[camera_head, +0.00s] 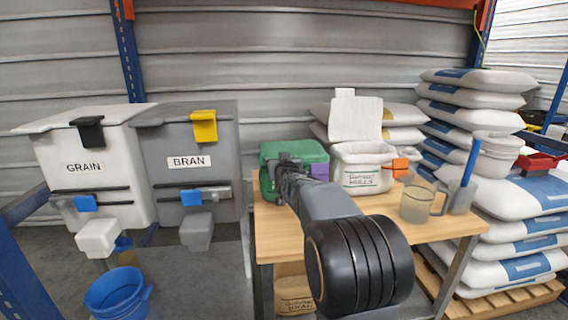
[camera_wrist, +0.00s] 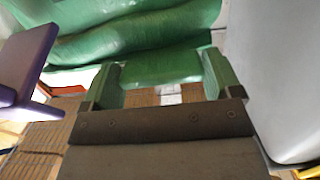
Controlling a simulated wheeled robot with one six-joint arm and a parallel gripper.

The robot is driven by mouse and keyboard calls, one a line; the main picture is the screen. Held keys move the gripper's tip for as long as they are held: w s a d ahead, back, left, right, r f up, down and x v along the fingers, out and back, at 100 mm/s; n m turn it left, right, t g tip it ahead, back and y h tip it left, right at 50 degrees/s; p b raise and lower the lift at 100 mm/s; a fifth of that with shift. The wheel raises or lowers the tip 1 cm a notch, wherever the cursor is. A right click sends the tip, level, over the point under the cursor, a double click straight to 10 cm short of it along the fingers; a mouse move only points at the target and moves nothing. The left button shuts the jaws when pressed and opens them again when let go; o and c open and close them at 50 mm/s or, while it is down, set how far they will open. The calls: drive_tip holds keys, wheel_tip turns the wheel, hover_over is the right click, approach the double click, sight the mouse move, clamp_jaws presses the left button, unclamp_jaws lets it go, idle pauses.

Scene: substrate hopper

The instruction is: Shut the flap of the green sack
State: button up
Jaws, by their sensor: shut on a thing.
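The green sack (camera_head: 271,151) stands at the left end of the wooden table, partly hidden behind my arm. It fills the top of the wrist view (camera_wrist: 130,38) as bulging green cloth. My gripper (camera_head: 284,163) is at the sack's front and also shows in the wrist view (camera_wrist: 162,70). Its two fingers are shut on a green piece of the sack that lies between them, which looks like the flap. No flap stands upright above the sack; its exact fold is hidden. A purple clip (camera_head: 320,171) sits at the sack's right side and at left in the wrist view (camera_wrist: 25,70).
A white sack (camera_head: 362,176) with a raised flap (camera_head: 356,118) and an orange clip (camera_head: 400,167) stands close to the right. A clear jug (camera_head: 415,205) and a blue-handled scoop (camera_head: 468,165) are farther right. GRAIN (camera_head: 95,155) and BRAN (camera_head: 190,140) bins stand left of the table (camera_head: 268,235).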

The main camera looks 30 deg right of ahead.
drive_tip(key=shift+w+a+f, duration=0.1)
drive_tip(key=shift+a+f, duration=0.2)
drive_tip(key=shift+f, duration=0.15)
drive_tip(key=o, duration=1.1)
drive_tip(key=shift+a, duration=0.1)
drive_tip(key=shift+r, duration=0.1)
drive_tip(key=p+v, duration=0.2)
drive_tip(key=v, duration=1.1)
drive_tip(key=shift+s+p, duration=0.35)
drive_tip(key=shift+p, duration=0.05)
drive_tip(key=shift+r, duration=0.15)
